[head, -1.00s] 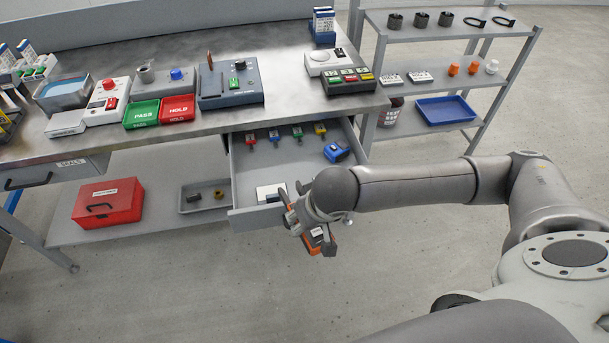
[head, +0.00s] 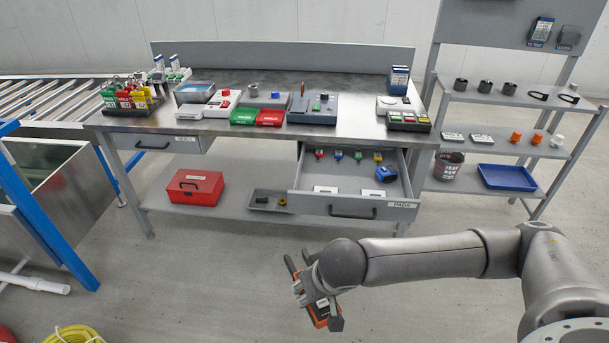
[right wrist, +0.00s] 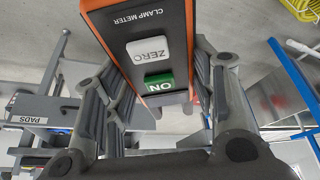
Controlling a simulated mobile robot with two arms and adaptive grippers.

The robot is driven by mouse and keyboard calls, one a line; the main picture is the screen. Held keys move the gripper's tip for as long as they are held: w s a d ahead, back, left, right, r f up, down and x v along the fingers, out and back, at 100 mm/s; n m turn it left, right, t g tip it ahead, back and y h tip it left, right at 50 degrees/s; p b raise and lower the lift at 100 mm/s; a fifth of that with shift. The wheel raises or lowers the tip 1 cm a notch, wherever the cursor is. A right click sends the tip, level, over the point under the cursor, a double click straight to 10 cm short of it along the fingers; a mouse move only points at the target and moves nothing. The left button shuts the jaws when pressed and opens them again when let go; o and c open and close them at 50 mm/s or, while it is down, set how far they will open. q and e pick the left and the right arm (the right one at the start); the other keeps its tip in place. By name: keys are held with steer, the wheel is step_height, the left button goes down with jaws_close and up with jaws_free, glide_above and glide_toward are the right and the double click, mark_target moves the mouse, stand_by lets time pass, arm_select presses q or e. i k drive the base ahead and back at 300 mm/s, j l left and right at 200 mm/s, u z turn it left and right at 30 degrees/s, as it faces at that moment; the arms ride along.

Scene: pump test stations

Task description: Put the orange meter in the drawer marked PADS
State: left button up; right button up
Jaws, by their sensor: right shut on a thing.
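My right gripper (head: 322,296) is shut on the orange meter (head: 319,314), an orange and dark grey clamp meter, and holds it in the air in front of the workbench. In the right wrist view the meter (right wrist: 148,45) sits between the fingers, with a grey ZERO button and a green ON button. The drawer marked PADS (head: 345,207) is pulled open under the right side of the bench; its label also shows in the right wrist view (right wrist: 28,120). Inside are several small coloured-handled items, a blue item (head: 386,174) and two white boxes. My left gripper is not in view.
The SEALS drawer (head: 150,145) at the bench's left is shut. A red case (head: 194,187) and a small grey tray (head: 270,201) are on the lower shelf. A shelving rack (head: 510,100) stands right. Open floor lies before the drawer; a yellow hose (head: 75,335) is front left.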

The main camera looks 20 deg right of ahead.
mark_target(332, 180)
steer(key=u, duration=2.05)
steer(key=l+u, duration=0.15)
steer(key=u, duration=0.25)
steer(key=k+u, duration=0.1)
steer(key=u, duration=0.65)
steer(key=k+l, duration=0.3)
steer(key=k, duration=0.2)
steer(key=k+l, duration=0.3)
steer(key=k, duration=0.2)
steer(key=k+l, duration=0.35)
steer(key=k, duration=0.15)
steer(key=k+l, duration=0.3)
steer(key=k, duration=0.2)
steer(key=k+l+u, duration=0.1)
steer(key=k+l, duration=0.2)
steer(key=k, duration=0.2)
steer(key=k+l, duration=0.25)
steer(key=k, duration=0.25)
steer(key=k+l, duration=0.3)
steer(key=k, duration=0.2)
